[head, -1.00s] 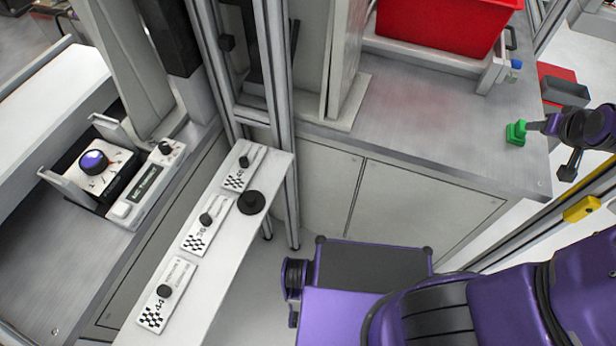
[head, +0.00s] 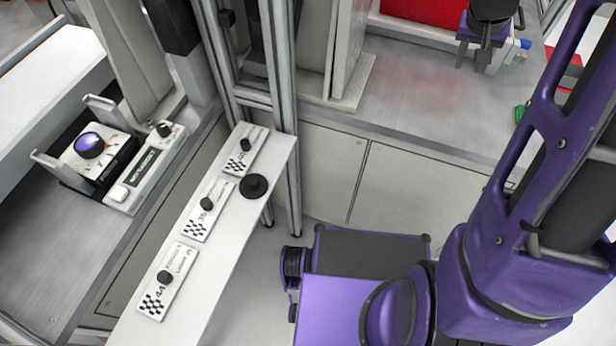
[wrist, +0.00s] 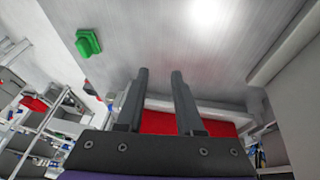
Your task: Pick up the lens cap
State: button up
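A black round disc with a raised knob (head: 253,186), which looks like the lens cap, lies at the right edge of a narrow white shelf (head: 213,262) in the head view. It does not show in the wrist view. My gripper (head: 474,58) is at the upper right of the head view, over the grey worktop in front of the red bin, far from the disc. In the wrist view my gripper (wrist: 159,72) has two dark fingers apart with nothing between them.
Several white plates with black knobs (head: 207,204) sit along the shelf. A device with a blue-purple lens (head: 89,146) stands at left. Metal posts (head: 285,130) rise behind the shelf. A red bin (head: 420,12) and a green object (head: 519,113) are on the worktop (head: 420,105).

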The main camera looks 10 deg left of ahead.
jog(key=s+a+r+g+y+b, duration=0.1)
jog(key=s+a+r, duration=0.25)
jog(key=a, duration=0.55)
jog(key=s+a+r+y, duration=0.1)
jog(key=s+a+r, duration=0.1)
jog(key=a+r, duration=0.5)
jog(key=s+a+r+g+y+b, duration=0.1)
jog(key=s+a+r, duration=0.15)
jog(key=a, duration=0.85)
jog(key=m+g+b, duration=0.2)
jog(key=b, duration=0.1)
send_over(252, 181)
jog(key=f, duration=2.4)
jog(key=shift+w+d+f, duration=0.2)
jog(key=shift+w+f, duration=0.05)
jog(key=shift+f, duration=0.15)
jog(key=shift+s+a+f+b, duration=0.15)
jog(key=shift+f+b, duration=0.2)
jog(key=shift+f, duration=1.25)
jog(key=shift+s+a+f+b, duration=0.1)
jog(key=shift+f+b, duration=0.25)
jog(key=shift+f, duration=1.2)
grip_shut()
